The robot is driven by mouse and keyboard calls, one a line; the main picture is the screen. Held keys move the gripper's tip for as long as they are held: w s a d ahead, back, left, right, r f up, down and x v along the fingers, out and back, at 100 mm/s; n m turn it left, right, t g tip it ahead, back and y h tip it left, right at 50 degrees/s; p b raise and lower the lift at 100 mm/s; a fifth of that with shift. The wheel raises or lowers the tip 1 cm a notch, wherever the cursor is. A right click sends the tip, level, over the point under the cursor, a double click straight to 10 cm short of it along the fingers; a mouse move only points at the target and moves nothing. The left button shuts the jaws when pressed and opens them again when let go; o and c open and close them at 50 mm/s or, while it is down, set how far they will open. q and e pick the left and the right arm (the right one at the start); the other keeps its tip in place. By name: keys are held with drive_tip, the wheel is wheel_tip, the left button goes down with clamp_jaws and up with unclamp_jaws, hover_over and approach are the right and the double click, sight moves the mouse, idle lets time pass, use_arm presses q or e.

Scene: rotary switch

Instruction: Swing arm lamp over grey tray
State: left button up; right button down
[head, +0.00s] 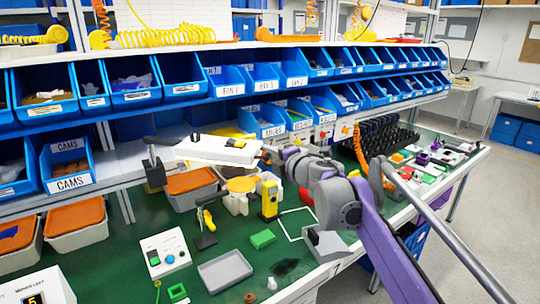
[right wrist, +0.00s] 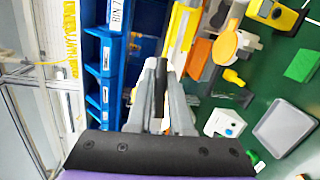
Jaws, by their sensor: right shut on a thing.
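The arm lamp has a long white head (head: 215,150) with a black switch on top. Its dark jointed arm (head: 152,165) is at the left of the head. The head hangs above the back of the green bench, behind the grey tray. The grey tray (head: 224,271) lies empty and flat near the bench front; it also shows at the right of the right wrist view (right wrist: 284,128). My right gripper (head: 268,153) is at the right end of the lamp head. In the right wrist view its fingers (right wrist: 161,88) are closed on a dark handle piece of the lamp.
A yellow meter (head: 269,199), a green block (head: 263,239) and a white switch box (head: 165,252) stand around the tray. Rows of blue bins (head: 184,77) line the shelf behind.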

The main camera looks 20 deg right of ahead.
drive_tip(key=c, duration=1.3)
unclamp_jaws()
drive_tip(key=shift+w+d+r, duration=0.1)
drive_tip(key=o, duration=0.5)
drive_tip(key=shift+w, duration=0.25)
drive_tip(key=shift+c, duration=0.2)
drive_tip(key=shift+s, duration=0.15)
drive_tip(key=v, duration=1)
drive_tip(key=shift+s+b, duration=0.3)
drive_tip(key=shift+s, duration=0.05)
drive_tip(key=shift+d, duration=0.1)
